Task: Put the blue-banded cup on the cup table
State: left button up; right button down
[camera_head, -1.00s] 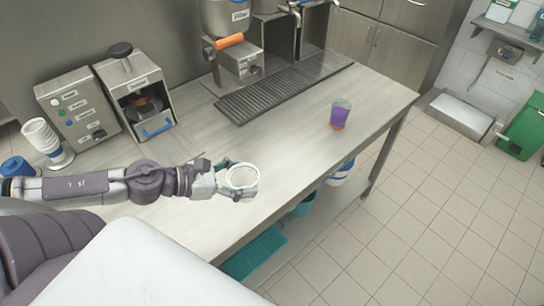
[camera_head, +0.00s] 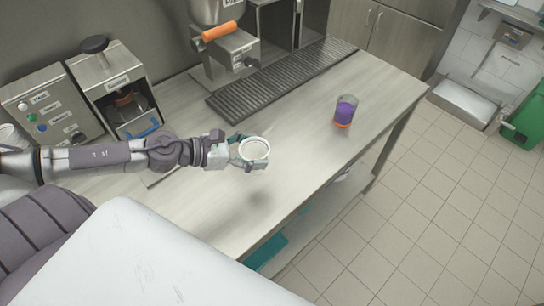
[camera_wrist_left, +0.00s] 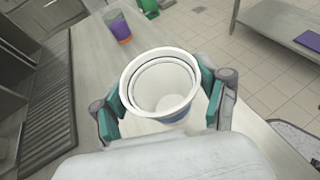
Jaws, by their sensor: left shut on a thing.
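My left gripper (camera_head: 250,152) is shut on a white cup (camera_head: 254,149), held upright with its open mouth up. The left wrist view shows the cup (camera_wrist_left: 160,84) between the two teal-padded fingers (camera_wrist_left: 166,106), with a bit of blue low on its side. Its inside looks white and empty. The cup hangs above the steel counter (camera_head: 300,150), and a soft shadow lies on the counter below it. I cannot tell for sure which surface is the cup table. My right gripper is not in view.
A clear cup with purple contents and an orange base (camera_head: 345,111) stands towards the counter's right end. A dark drip grate (camera_head: 280,82) runs along the back by the dispenser. Machines (camera_head: 115,85) stand at the back left. The counter's front middle is clear.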

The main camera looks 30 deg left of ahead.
pick_arm(q)
jog(key=shift+w+d+f+p, duration=0.2)
jog(key=shift+w+d+p, duration=0.1)
jog(key=shift+w, duration=0.35)
jog(key=shift+w+d+f+p, duration=0.15)
jog(key=shift+w+p, duration=0.1)
jog(key=shift+w, duration=0.35)
jog(key=w+f, duration=0.1)
jog(key=f, duration=0.1)
jog(key=w+f, duration=0.1)
jog(key=f, duration=0.1)
jog(key=w+d+f, duration=0.1)
jog(key=f, duration=0.1)
jog(key=shift+w+f+p, duration=0.1)
jog(key=shift+f+p, duration=0.3)
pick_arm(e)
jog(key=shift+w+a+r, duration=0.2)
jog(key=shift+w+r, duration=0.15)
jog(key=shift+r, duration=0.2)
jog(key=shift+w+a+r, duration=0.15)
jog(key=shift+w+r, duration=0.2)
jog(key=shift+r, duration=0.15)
